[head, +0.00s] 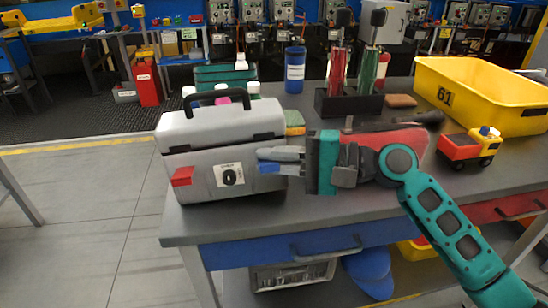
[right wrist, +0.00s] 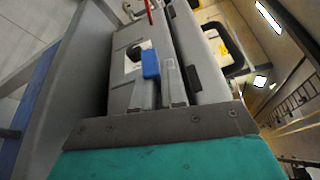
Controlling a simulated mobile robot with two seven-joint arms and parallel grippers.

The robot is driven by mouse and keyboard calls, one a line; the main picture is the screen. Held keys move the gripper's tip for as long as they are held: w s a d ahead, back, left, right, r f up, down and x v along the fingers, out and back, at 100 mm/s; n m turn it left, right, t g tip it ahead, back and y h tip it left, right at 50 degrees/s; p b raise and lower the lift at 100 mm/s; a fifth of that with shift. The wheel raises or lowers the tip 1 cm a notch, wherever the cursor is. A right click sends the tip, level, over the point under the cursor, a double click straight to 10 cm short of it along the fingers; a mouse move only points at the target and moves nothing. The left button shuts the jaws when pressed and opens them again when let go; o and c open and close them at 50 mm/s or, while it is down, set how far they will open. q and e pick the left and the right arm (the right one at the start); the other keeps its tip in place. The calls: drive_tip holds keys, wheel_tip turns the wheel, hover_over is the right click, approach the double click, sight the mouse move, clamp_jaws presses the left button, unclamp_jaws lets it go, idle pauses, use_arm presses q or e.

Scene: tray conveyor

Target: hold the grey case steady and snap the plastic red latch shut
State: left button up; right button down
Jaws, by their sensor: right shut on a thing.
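The grey case (head: 222,160) stands at the left front corner of the table with its lid down and black handle up. It also shows in the right wrist view (right wrist: 125,85). The red latch (head: 182,176) is at the left of the case front and sticks outward from it; its red edge shows at the top of the right wrist view (right wrist: 149,14). A blue latch (head: 269,168) is at the right of the front. My right gripper (head: 285,160) comes from the right with its fingers shut on the blue latch. My left gripper is out of view.
Behind the case stand a green box (head: 225,76), several bottles and a blue canister (head: 295,72). A black tool holder (head: 347,105) is at the middle back. A yellow crate (head: 485,92) and toy truck (head: 468,148) are at the right. The table's left edge is close beside the case.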

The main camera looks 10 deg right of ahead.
drive_tip(key=shift+f+b, duration=0.5)
drive_tip(key=shift+f, duration=0.55)
drive_tip(key=c, duration=1.5)
unclamp_jaws()
drive_tip(key=shift+f, duration=0.2)
drive_tip(key=shift+c, duration=0.2)
drive_tip(key=shift+o, duration=0.8)
drive_tip(key=shift+r, duration=0.1)
drive_tip(key=shift+r, duration=0.1)
